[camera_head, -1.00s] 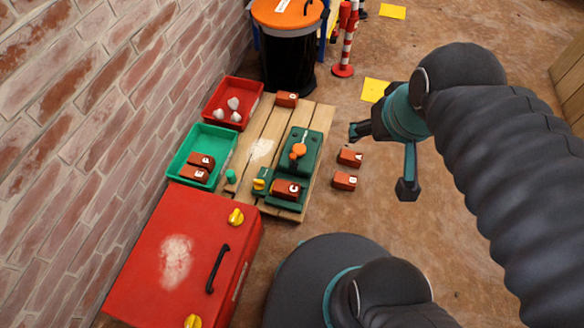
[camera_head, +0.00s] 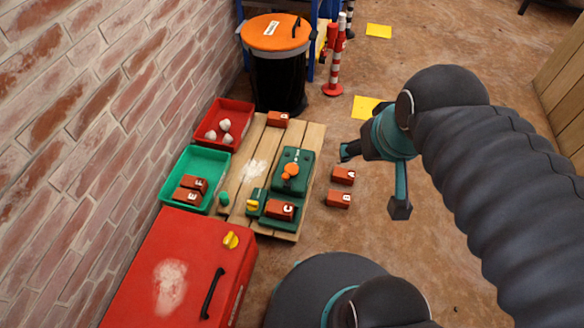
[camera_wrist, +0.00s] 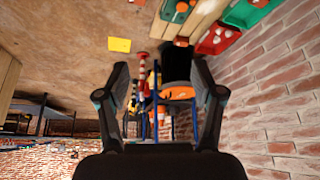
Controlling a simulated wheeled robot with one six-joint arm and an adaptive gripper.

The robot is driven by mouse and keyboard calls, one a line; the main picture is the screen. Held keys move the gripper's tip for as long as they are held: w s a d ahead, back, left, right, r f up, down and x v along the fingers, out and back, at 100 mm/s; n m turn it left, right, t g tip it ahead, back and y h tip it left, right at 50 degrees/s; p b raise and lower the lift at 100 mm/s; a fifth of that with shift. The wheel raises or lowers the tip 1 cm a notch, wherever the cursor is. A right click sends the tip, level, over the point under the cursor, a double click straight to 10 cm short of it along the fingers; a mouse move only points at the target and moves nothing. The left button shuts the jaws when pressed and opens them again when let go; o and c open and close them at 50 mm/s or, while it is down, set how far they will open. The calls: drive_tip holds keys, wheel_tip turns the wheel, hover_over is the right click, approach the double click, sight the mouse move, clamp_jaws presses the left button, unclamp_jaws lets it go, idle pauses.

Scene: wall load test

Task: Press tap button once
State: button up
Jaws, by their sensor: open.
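A green device (camera_head: 294,155) with an orange knob (camera_head: 290,171) on it sits on a wooden pallet (camera_head: 270,137). Below it on the pallet is a smaller green unit with a yellow part (camera_head: 253,205) and a red-brown block marked C (camera_head: 281,210). A small green cylinder (camera_head: 224,199) stands at the pallet's left side. I cannot tell which of these is the tap button. My gripper (camera_head: 374,181) is open and empty, right of the pallet and apart from it. In the wrist view my gripper (camera_wrist: 160,78) shows spread fingers with nothing between them.
A red tray (camera_head: 240,106) holds white lumps; a green tray (camera_head: 168,166) holds two blocks. A red box (camera_head: 180,285) is at the lower left, beside the brick wall (camera_head: 80,140). An orange-lidded black bin (camera_head: 277,82) stands behind. Two blocks lie right of the pallet.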

clamp_jaws()
idle(1.2)
